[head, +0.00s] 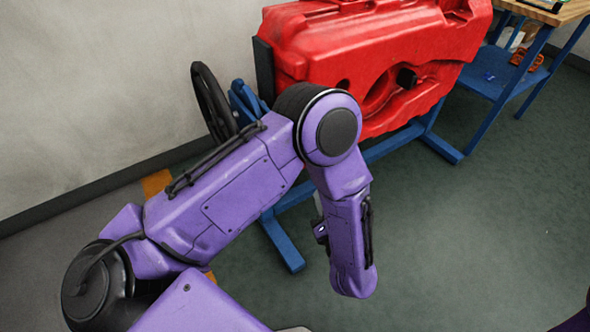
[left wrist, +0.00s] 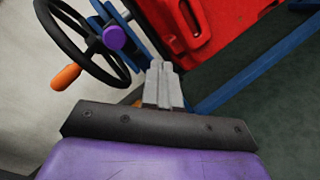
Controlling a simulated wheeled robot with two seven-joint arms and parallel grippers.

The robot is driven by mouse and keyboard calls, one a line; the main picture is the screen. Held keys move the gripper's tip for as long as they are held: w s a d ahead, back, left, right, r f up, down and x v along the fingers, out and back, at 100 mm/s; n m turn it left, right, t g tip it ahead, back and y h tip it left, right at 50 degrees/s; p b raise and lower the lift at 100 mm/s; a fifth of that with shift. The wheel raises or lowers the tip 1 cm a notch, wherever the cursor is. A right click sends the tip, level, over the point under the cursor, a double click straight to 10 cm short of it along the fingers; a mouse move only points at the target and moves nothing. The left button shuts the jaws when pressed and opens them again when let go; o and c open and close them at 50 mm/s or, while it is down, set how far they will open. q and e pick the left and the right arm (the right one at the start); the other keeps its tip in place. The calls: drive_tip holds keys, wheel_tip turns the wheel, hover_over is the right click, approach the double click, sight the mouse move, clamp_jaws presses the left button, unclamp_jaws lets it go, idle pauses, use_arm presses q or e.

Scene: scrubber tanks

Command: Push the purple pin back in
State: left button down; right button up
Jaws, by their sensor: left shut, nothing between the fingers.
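The purple pin (left wrist: 114,37) shows in the left wrist view as a round purple knob at the upper left, in front of the black handwheel (left wrist: 72,17) and beside its blue frame. How far it sticks out I cannot tell. In the head view I cannot make the pin out; my left arm covers much of that area. My left gripper (left wrist: 163,68) is shut and empty, its grey fingers together, below and to the right of the pin in the wrist view and apart from it. My right gripper is not in view.
The handwheel, also in the head view (head: 207,100), has an orange handle (left wrist: 66,77). A large red tank (head: 350,45) sits on a blue stand (head: 283,245). A blue-legged table (head: 508,75) stands at the upper right. The floor at right is clear.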

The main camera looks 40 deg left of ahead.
use_arm(q)
drive_tip(key=s+d+r+n+g+y, duration=0.3)
drive_tip(key=s+d+r+n+g, duration=0.1)
drive_tip(key=n, duration=0.8)
drive_tip(key=x, duration=1.4)
drive_tip(key=shift+r, duration=0.15)
drive_tip(key=shift+a, duration=0.15)
